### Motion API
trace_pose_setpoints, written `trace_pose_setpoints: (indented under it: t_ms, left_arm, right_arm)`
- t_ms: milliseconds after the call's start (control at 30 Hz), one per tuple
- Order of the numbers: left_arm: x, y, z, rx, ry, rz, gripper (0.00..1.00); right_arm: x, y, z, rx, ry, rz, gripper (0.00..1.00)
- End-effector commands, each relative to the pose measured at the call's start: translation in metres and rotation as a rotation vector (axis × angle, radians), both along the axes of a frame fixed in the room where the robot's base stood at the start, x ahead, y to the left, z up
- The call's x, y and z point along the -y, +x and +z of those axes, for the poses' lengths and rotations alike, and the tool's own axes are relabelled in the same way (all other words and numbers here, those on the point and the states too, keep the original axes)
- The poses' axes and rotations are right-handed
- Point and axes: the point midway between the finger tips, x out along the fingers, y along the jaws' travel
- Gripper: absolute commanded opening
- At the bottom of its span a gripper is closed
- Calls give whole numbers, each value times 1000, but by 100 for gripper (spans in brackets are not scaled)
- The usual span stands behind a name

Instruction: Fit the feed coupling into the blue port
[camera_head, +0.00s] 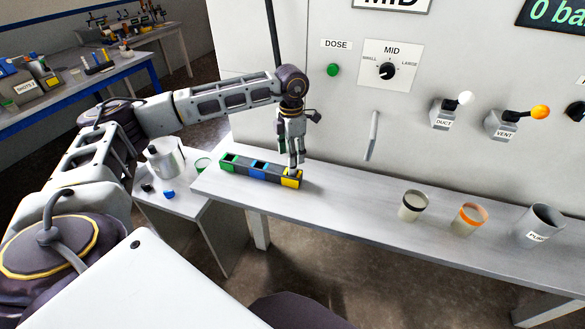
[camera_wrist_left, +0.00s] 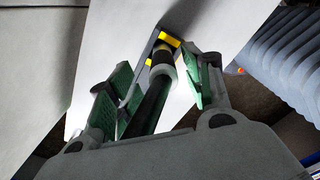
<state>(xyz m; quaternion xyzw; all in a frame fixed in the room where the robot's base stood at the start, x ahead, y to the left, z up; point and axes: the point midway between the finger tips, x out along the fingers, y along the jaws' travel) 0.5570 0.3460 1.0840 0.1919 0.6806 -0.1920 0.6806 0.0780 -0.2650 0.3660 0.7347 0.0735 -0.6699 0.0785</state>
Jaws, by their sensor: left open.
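A dark port block (camera_head: 240,168) on the bench has a green port, a blue port (camera_head: 258,167) in the middle and a yellow port (camera_head: 291,180) at its right end. My left gripper (camera_head: 294,163) points down over the yellow end. In the left wrist view, a dark cylinder with a pale collar (camera_wrist_left: 160,66), which looks like the feed coupling, stands between my open green-padded fingers (camera_wrist_left: 156,84). Its far end is at the yellow port (camera_wrist_left: 167,42); how deep it sits is hidden. The blue port looks empty. My right gripper is not in view.
On the bench (camera_head: 350,205) to the right stand a black-rimmed cup (camera_head: 412,206), an orange-rimmed cup (camera_head: 468,219) and a grey cup (camera_head: 539,225). A machine panel with a dial (camera_head: 387,71) and levers rises behind. A side table at left holds a metal pot (camera_head: 165,160).

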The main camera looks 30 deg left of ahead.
Motion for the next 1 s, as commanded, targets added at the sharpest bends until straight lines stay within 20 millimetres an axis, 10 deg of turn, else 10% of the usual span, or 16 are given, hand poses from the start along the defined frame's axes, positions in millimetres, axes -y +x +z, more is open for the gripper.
trace_pose_setpoints:
  t_ms: [1000]
  left_arm:
    - [4,0,-52,0,0,1,51]
  right_arm:
    - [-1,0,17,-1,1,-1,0]
